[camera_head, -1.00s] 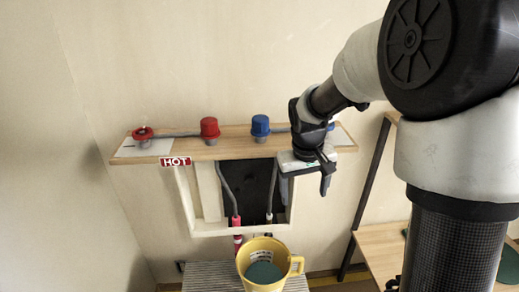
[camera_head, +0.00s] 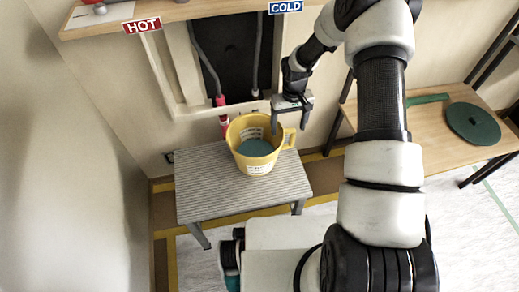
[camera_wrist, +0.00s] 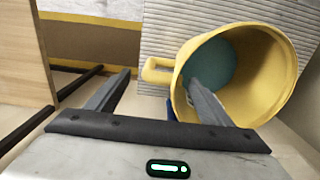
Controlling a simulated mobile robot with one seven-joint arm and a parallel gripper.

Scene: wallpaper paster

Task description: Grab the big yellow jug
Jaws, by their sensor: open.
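The big yellow jug (camera_head: 243,162) stands upright on a small ridged grey table, with its handle (camera_head: 289,138) on the right and blue-green contents inside. My gripper (camera_head: 290,127) is open and empty, fingers pointing down above the handle side of the jug. In the wrist view, the jug (camera_wrist: 265,75) fills the right side, and its handle (camera_wrist: 156,70) appears between the two open fingers (camera_wrist: 160,82). One finger overlaps the jug's opening and the other lies left of the handle. I cannot tell whether either finger touches the jug.
The small grey table (camera_head: 205,190) has clear room left of the jug. Red-tipped pipes (camera_head: 220,100) hang just behind the jug, under a wooden shelf with HOT (camera_head: 142,24) and COLD (camera_head: 286,7) signs. A wooden bench (camera_head: 430,130) with a green disc (camera_head: 472,123) stands at right.

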